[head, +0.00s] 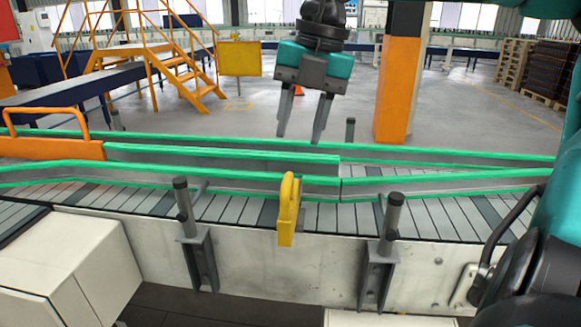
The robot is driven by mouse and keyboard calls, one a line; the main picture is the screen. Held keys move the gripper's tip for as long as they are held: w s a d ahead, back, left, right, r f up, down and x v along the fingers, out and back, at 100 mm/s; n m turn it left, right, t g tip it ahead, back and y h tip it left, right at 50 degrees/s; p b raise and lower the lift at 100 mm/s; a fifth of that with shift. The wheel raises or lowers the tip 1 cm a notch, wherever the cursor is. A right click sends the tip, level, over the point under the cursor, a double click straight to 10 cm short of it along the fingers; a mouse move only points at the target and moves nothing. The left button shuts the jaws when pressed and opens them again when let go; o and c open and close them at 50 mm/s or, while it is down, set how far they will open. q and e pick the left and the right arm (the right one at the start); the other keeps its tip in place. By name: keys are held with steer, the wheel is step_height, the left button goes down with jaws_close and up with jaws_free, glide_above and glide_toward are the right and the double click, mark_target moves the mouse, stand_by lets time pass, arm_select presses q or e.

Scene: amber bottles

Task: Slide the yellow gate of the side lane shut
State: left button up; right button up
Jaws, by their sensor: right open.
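The yellow gate (287,212) shows as a narrow upright piece with a looped handle on top. It stands at the near green-edged rail of the conveyor, in the middle of the head view. I cannot tell how far its panel reaches across the lane. My right gripper (299,138) hangs above and beyond the conveyor, fingers pointing down. It is open and empty, apart from the gate and higher than it in the picture. My left gripper is not in view.
Green-edged rails (225,152) run along the slatted conveyor (435,215). Two grey posts (394,215) flank the gate on the near side. An orange handled panel (50,148) is at left, and an orange pillar (397,90) stands behind. A white box (60,265) is at lower left.

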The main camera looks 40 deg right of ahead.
mark_target(288, 177)
steer(key=f, duration=0.5)
steer(key=w+a+f, duration=0.1)
steer(key=f, duration=0.1)
steer(key=shift+w+f, duration=0.1)
steer(key=shift+f, duration=0.3)
jaws_close()
